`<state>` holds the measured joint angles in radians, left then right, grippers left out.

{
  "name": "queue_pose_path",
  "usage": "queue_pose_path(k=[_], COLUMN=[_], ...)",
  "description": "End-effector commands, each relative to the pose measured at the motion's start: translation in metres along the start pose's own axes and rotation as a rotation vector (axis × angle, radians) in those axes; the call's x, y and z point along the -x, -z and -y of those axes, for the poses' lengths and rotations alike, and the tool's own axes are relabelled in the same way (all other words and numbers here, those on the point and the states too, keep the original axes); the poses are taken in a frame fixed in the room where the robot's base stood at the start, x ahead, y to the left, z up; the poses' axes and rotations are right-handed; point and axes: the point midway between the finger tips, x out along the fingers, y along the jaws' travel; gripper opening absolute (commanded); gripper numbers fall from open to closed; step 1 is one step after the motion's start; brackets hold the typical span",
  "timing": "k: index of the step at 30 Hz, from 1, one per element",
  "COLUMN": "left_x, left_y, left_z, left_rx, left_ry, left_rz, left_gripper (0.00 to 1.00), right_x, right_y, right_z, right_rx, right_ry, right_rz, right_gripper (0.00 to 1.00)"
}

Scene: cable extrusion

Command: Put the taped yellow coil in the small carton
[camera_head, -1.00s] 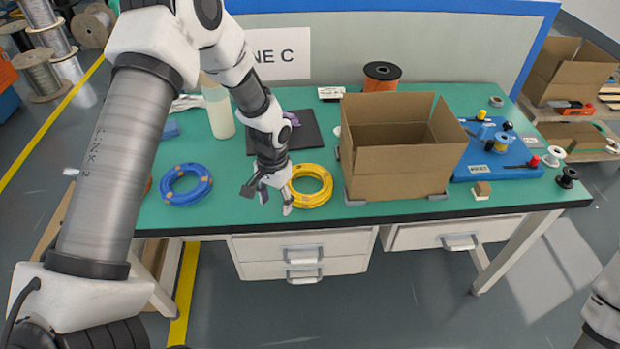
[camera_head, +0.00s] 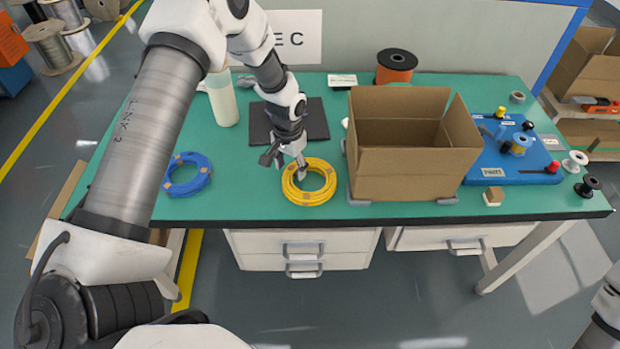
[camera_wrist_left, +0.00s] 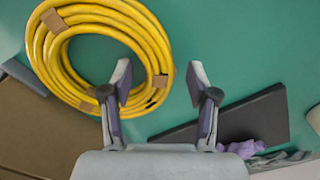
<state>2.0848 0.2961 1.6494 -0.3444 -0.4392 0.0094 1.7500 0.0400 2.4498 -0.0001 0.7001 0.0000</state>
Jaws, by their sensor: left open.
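The taped yellow coil (camera_head: 309,194) lies flat on the green table near its front edge, with brown tape bands around it. It also shows in the left wrist view (camera_wrist_left: 136,22), at the upper left. My left gripper (camera_head: 284,162) is open and empty above the coil's far left part. In the wrist view its fingers (camera_wrist_left: 161,82) are apart, the left one overlapping the coil's edge and the right one over bare table. The open carton (camera_head: 415,172) stands right of the coil with its flaps up; its floor is hidden. My right gripper is not in view.
A blue coil (camera_head: 187,174) lies at the left. A dark mat (camera_head: 318,121) lies behind the coil, with a white bottle (camera_head: 222,100) to its left. An orange spool (camera_head: 396,66) stands behind the carton. A blue fixture board (camera_head: 535,171) lies to its right.

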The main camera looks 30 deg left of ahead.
Motion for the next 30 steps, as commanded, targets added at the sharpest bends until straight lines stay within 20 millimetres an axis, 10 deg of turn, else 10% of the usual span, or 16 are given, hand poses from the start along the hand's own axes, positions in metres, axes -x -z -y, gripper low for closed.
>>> queue_pose_path(k=[3,9,30], left_x=[0.0,0.0,0.037], left_y=[0.0,0.0,0.001], left_z=[0.0,0.0,0.0], left_rx=[0.0,0.0,0.0], left_ry=[0.0,0.0,-0.001], left_rz=[0.0,0.0,-0.003], left_gripper=[0.6,0.0,0.0], right_x=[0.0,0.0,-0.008], right_y=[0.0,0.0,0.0], right_z=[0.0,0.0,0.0], right_rx=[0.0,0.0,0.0], right_ry=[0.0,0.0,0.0], right_rz=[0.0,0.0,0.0], right_gripper=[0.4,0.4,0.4])
